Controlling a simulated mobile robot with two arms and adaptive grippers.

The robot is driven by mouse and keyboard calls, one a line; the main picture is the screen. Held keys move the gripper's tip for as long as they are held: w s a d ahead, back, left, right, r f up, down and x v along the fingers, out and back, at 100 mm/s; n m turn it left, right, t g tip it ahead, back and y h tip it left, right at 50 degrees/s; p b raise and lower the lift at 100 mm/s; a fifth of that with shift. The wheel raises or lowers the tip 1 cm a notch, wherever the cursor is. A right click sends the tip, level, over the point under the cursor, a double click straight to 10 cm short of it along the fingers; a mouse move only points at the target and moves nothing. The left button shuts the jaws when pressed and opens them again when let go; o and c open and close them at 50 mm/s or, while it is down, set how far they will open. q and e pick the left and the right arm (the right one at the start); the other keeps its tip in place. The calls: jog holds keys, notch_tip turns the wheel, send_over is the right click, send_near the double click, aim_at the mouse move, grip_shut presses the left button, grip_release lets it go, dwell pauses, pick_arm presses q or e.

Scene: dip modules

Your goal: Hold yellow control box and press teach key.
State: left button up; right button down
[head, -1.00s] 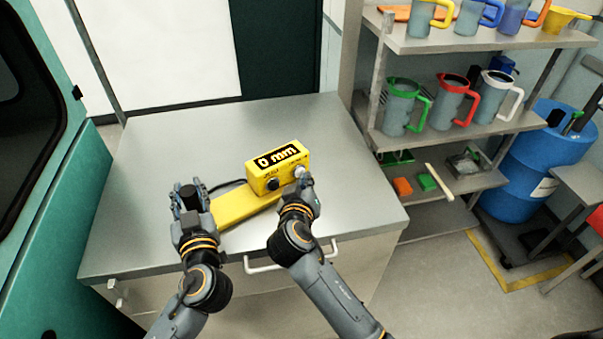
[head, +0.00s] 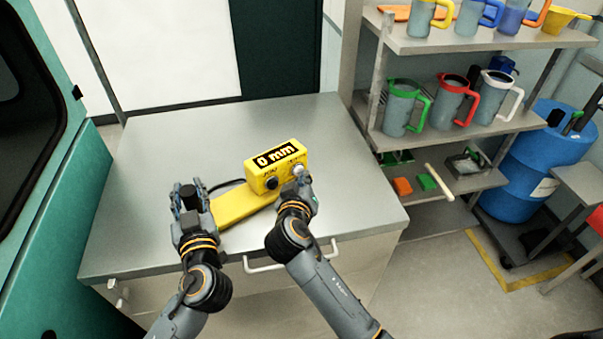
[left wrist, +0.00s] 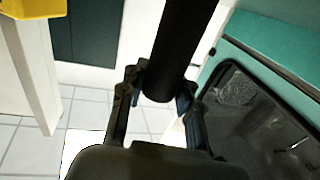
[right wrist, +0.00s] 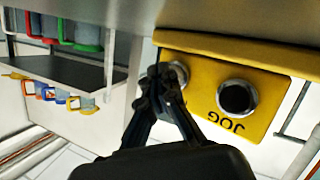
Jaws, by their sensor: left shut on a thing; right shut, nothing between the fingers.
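The yellow control box (head: 250,182) stands on the metal cabinet top, its display reading "0 mm". A dark knob marked JOG sits on its front face, and this knob also shows in the right wrist view (right wrist: 237,97). A flat yellow arm (head: 240,206) runs from the box toward the left. My left gripper (head: 190,197) is shut on an upright black cylinder (left wrist: 172,60) left of the box. My right gripper (right wrist: 160,82) is shut and empty, its fingertips at the round silver-rimmed key (right wrist: 178,72) beside JOG. The fingers partly cover this key; its label and any press are unclear.
The bare metal cabinet top (head: 340,150) is free behind and right of the box. A drawer handle (head: 262,268) is at its front. Shelves (head: 470,140) with several jugs stand on the right, and a blue drum (head: 548,150) beyond. A teal machine (head: 85,190) stands on the left.

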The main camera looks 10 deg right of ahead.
jog(key=shift+s, duration=0.1)
jog(key=shift+s+d, duration=0.4)
jog(key=shift+s, duration=0.45)
jog(key=shift+s+d, duration=0.35)
jog(key=shift+s, duration=0.4)
jog(key=shift+s+d, duration=0.3)
jog(key=shift+s, duration=0.5)
jog(key=shift+s+d, duration=0.35)
jog(key=shift+s, duration=0.4)
jog(key=shift+s+d, duration=0.45)
jog(key=shift+s, duration=0.25)
jog(key=shift+s+d, duration=0.4)
jog(key=shift+s, duration=0.3)
jog(key=shift+w+a, duration=0.1)
jog(key=shift+w, duration=0.05)
